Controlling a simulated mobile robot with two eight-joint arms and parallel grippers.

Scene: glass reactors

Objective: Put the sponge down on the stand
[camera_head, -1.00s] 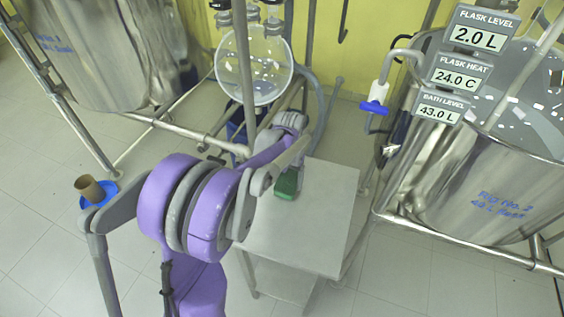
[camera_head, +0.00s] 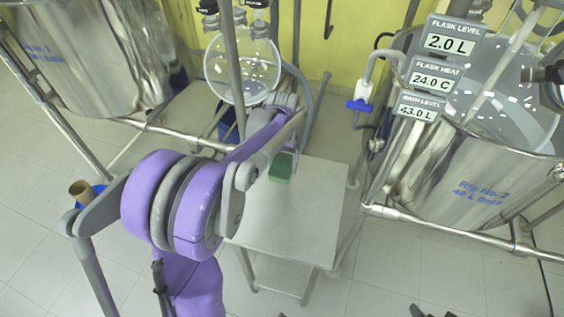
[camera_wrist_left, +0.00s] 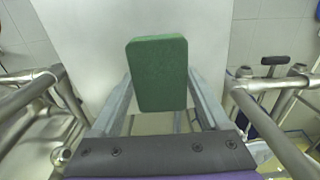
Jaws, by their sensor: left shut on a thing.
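The green sponge (camera_head: 281,168) is a small block over the back left part of the stand (camera_head: 290,220), a pale grey square table with legs. My left gripper (camera_head: 284,152) reaches over the stand from the left, mostly hidden behind my purple and grey arm. In the left wrist view the sponge (camera_wrist_left: 158,75) sits between the two grey fingers, with the pale stand top (camera_wrist_left: 95,45) behind it. The gripper is shut on the sponge. I cannot tell whether the sponge touches the stand top. My right gripper cannot be made out.
A round glass flask (camera_head: 243,68) hangs behind the stand. A steel bath (camera_head: 440,170) in a pipe frame stands at right, another vessel (camera_head: 95,55) at back left. The stand's front and right are bare.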

